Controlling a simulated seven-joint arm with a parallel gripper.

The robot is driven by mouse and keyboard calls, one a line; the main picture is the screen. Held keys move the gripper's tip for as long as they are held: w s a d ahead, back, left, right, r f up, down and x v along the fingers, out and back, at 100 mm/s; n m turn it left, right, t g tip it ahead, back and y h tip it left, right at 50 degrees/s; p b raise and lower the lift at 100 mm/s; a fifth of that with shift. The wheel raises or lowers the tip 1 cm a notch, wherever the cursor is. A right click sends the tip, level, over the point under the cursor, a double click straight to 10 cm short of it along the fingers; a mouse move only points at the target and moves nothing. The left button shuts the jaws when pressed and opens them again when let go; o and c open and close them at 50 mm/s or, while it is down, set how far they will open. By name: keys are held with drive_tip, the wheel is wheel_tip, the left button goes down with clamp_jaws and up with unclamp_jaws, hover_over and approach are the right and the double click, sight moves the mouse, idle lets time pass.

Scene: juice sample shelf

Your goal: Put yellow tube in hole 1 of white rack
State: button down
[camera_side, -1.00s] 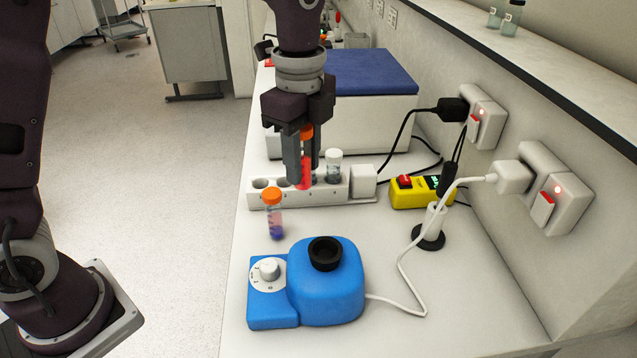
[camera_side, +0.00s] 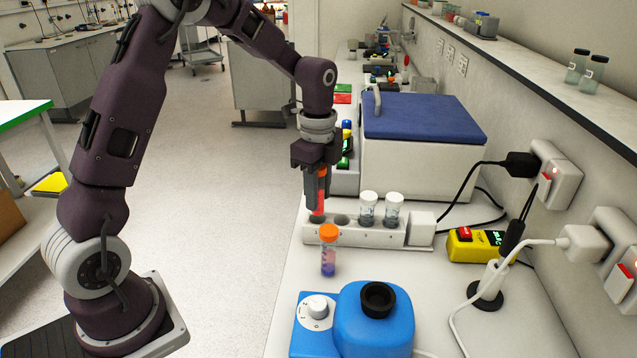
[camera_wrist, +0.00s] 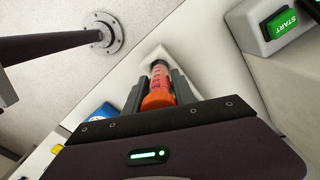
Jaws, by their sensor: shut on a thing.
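No yellow tube shows; my gripper (camera_side: 317,203) is shut on a red tube with an orange cap (camera_side: 321,182), held upright. In the wrist view this red tube (camera_wrist: 160,76) sits between the fingers, cap nearest the camera. The white rack (camera_side: 375,238) stands on the bench, with white-capped clear tubes (camera_side: 368,211) in its two right holes. My gripper is over the rack's left end, at the leftmost hole; the hole to its right looks empty. I cannot tell whether the tube's lower end is inside the hole. Another orange-capped tube (camera_side: 328,256), purple-blue inside, stands in front of the rack.
A blue mixer (camera_side: 370,325) stands at the front. A white box with a blue lid (camera_side: 425,118) is behind the rack. A yellow device (camera_side: 474,245) and cables lie to the right. A device with a green START button (camera_wrist: 283,22) shows in the wrist view.

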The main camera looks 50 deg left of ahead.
drive_tip(key=shift+f, duration=0.3)
drive_tip(key=shift+f, duration=1.8)
idle(0.4)
drive_tip(key=shift+r, duration=1.65)
drive_tip(key=shift+f, duration=1.6)
drive_tip(key=shift+r, duration=1.6)
drive_tip(key=shift+f, duration=1.1)
